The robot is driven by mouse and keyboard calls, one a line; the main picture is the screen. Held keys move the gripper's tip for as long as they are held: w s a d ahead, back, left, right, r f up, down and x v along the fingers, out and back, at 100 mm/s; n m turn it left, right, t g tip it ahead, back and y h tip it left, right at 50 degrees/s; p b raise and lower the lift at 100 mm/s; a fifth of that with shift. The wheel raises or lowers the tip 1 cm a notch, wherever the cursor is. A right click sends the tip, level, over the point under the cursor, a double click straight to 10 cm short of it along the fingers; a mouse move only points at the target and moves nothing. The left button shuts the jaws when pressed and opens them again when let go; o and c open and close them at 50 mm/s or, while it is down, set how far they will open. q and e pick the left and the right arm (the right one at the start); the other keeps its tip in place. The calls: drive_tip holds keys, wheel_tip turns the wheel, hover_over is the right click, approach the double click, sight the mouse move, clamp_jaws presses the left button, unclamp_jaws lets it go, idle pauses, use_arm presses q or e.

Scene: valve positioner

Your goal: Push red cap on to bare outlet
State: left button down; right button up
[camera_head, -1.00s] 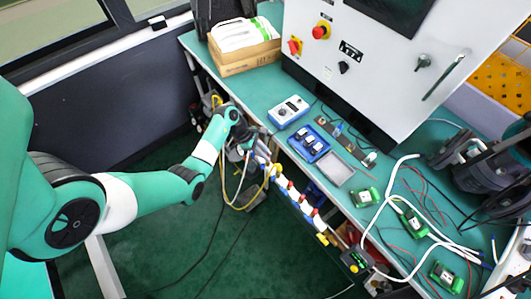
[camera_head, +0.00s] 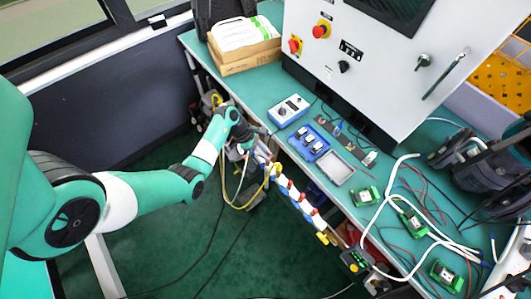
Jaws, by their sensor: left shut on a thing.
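A pale manifold (camera_head: 300,200) with red and blue fittings and a yellow lower end runs along the front edge of the bench. Several red parts show along it, but which is the loose cap and which outlet is bare is too small to tell. My left gripper (camera_head: 261,158) is at the manifold's upper left end, near a yellow part. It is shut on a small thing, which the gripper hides. My right gripper is not clearly made out among the dark shapes at the lower right.
Yellow and white hoses (camera_head: 240,190) hang below my left gripper. On the green bench are a blue tray (camera_head: 308,142), a grey tray (camera_head: 335,168), a blue-white control box (camera_head: 288,111) and green modules with cables. A white cabinet (camera_head: 385,70) stands behind.

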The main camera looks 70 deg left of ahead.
use_arm(q)
drive_tip(key=shift+f, duration=0.3)
drive_tip(key=c, duration=0.8)
unclamp_jaws()
drive_tip(key=shift+o, duration=0.2)
drive_tip(key=p+v, duration=0.4)
drive_tip(key=v, duration=0.7)
drive_tip(key=shift+r, duration=0.3)
